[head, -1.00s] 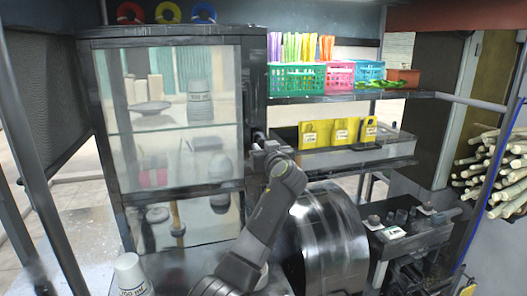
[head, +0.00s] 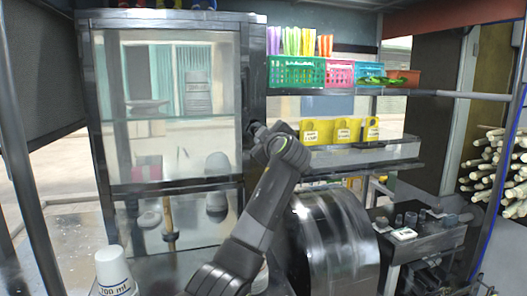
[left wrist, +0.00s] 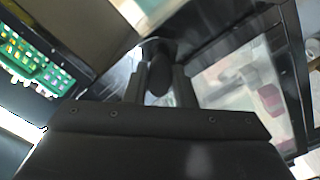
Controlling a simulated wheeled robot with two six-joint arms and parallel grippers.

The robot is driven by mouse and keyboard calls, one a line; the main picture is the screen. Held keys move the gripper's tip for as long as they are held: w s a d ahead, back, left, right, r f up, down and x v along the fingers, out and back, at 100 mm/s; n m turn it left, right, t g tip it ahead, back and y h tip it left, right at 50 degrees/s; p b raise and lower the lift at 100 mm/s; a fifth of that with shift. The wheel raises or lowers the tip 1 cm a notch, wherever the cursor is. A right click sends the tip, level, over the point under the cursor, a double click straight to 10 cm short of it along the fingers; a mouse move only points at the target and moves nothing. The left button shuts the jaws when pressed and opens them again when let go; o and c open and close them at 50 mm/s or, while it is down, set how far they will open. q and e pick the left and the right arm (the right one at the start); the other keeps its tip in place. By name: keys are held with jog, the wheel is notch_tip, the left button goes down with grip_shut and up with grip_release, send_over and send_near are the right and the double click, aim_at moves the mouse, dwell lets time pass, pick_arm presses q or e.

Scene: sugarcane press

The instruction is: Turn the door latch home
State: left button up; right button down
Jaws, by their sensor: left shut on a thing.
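A dark cabinet with a glass door (head: 165,100) stands at the left in the head view. My left gripper (head: 256,130) is at the right edge of the door frame, about mid-height. In the left wrist view its two dark fingers (left wrist: 159,80) close around a dark rounded latch knob (left wrist: 160,76) beside the glass. The gripper is shut on this knob. In the head view the gripper and wrist mostly hide the latch, so I cannot tell its angle. The door looks shut against its frame. My right gripper is not in view.
Right of the cabinet, a shelf carries a green basket (head: 297,71), a pink basket (head: 340,72) and a blue one. Yellow tags (head: 343,131) hang below. A shiny dark drum (head: 330,240) stands close right of my arm.

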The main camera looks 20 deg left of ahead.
pick_arm(q)
jog(key=shift+n+b, duration=2.1)
jog(key=shift+n, duration=2.2)
jog(key=o, duration=1)
jog(key=shift+d, duration=0.1)
